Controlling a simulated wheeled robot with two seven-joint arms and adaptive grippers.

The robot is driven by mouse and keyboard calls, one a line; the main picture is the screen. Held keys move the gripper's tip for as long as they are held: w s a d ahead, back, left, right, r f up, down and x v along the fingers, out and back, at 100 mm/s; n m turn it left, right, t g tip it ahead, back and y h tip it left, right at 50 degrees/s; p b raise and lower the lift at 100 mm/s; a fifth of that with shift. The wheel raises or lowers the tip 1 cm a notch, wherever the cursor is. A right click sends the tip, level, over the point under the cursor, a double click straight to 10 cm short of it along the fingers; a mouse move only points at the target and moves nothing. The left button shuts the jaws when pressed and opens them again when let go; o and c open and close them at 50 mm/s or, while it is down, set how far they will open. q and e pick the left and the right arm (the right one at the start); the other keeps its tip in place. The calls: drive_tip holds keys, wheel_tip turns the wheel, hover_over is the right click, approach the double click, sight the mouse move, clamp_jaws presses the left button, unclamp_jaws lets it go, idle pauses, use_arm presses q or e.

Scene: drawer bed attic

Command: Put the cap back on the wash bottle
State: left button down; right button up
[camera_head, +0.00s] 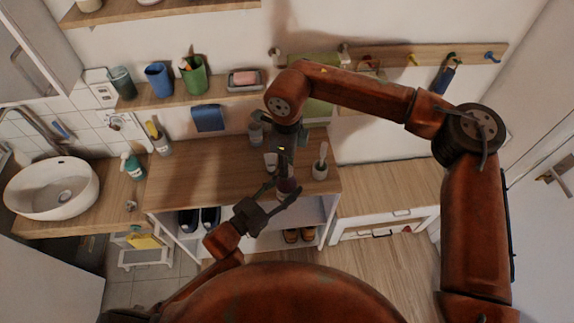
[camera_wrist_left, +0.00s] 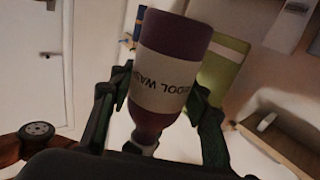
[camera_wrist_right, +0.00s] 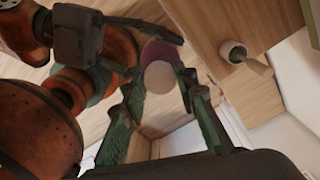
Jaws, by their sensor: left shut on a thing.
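The wash bottle (camera_wrist_left: 172,48) is purple with a white label. My left gripper (camera_head: 284,200) is shut around its body, and both fingers flank it in the left wrist view (camera_wrist_left: 158,110). The bottle appears upright, though its neck points down in that view. A small pale part, apparently the cap, shows at the neck. In the right wrist view a pale round cap (camera_wrist_right: 159,77) is seen end-on over the purple bottle. My right gripper (camera_head: 283,172) points down above the bottle. Its fingers stand apart on either side of the cap (camera_wrist_right: 160,88); whether they touch it is unclear.
A wooden counter (camera_head: 200,175) lies behind the grippers. A white holder with a brush (camera_head: 320,170) stands close to the right. A teal pump bottle (camera_head: 132,166) and a basin (camera_head: 52,188) are at the left. A shelf with cups (camera_head: 194,76) runs along the wall.

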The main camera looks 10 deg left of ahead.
clamp_jaws()
drive_tip(key=o, duration=0.7)
unclamp_jaws()
drive_tip(key=shift+c, duration=0.2)
wheel_tip(320, 180, up, 12)
idle(0.4)
